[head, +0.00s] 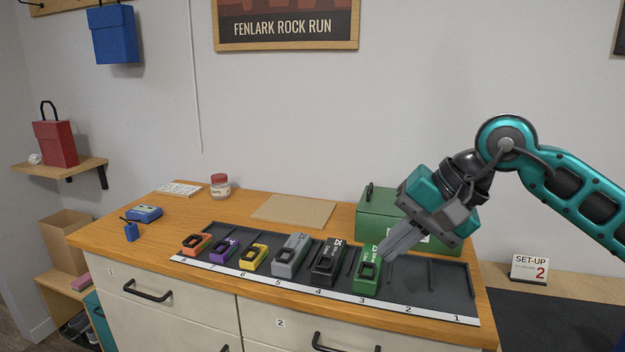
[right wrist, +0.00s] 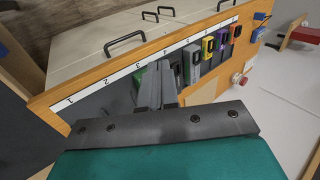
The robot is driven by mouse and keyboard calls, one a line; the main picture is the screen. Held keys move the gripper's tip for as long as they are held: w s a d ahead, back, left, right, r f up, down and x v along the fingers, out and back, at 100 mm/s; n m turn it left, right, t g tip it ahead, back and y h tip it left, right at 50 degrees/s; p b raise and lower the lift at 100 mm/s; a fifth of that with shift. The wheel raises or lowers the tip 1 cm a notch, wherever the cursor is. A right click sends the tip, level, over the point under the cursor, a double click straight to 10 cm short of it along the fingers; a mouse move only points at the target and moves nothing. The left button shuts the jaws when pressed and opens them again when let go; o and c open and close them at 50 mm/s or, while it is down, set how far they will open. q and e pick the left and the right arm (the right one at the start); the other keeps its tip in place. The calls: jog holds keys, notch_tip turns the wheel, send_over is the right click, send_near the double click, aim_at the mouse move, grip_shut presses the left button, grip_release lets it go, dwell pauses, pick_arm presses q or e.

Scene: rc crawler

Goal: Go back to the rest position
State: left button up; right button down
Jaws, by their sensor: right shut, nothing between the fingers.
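My right gripper (head: 386,253) comes in from the right in the head view. Its fingers are together and empty, in front of the green box and just above the green battery pack (head: 367,274). In the right wrist view the gripper (right wrist: 158,75) also has its fingers side by side. The green pack stands in the dark numbered tray (head: 446,295) on the wooden counter. I cannot tell whether the fingertips touch it. My left gripper is not in the head view.
More packs stand in the tray: orange (head: 196,244), purple (head: 224,249), yellow (head: 254,257), grey (head: 290,254) and black (head: 328,261). Slots 1 and 2 look empty. A green box (head: 376,213) stands behind the tray. A board (head: 293,211), red-lidded jar (head: 220,186) and blue charger (head: 144,213) are further left.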

jog(key=s+a+f+m+g+y, duration=0.1)
jog(key=s+a+m+y, duration=0.6)
jog(key=a+m+y, duration=0.65)
jog(key=w+d+f+m+t+h, duration=0.2)
jog(key=d+f+m+t+h, duration=0.45)
jog(key=m, duration=1.05)
jog(key=w+d+f+m+t+h, duration=0.15)
jog(key=d+f+m+t, duration=0.55)
jog(key=m, duration=1)
jog(key=s+d+f+m+g+h, duration=0.2)
jog(key=s+d+f+m+h, duration=0.1)
jog(key=s+f+m+h, duration=0.2)
jog(key=s+d+f+m+g+h+p, duration=0.1)
jog(key=s+f+m+h, duration=0.4)
jog(key=s+f+m, duration=0.5)
notch_tip(320, 180, down, 7)
jog(key=d+m+g, duration=0.1)
jog(key=d+m, duration=0.1)
jog(key=m, duration=0.1)
jog(key=shift+d, duration=0.15)
jog(key=shift+r+g, duration=0.1)
jog(key=shift+g, duration=0.15)
